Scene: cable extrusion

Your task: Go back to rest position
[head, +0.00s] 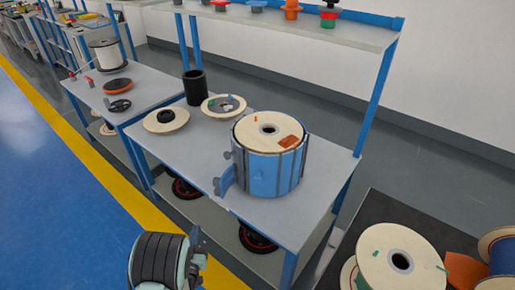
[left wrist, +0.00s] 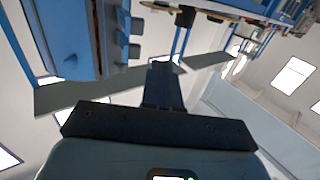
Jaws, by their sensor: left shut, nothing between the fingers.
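My left arm comes in at the bottom of the head view, and my left gripper (head: 197,238) is the small grey part at its end, in front of the workbench and clear of it. In the left wrist view the gripper's dark fingers (left wrist: 163,75) are together with nothing between them. A blue drum with a cream spool top (head: 252,131) stands on the workbench, apart from my gripper. My right gripper is in neither view.
The grey workbench (head: 300,213) also carries a black cylinder (head: 195,88) and flat cream reels (head: 166,120). A shelf (head: 345,36) with small coloured parts runs behind. Large spools (head: 386,266) stand at the lower right. The blue floor (head: 45,200) at left is free.

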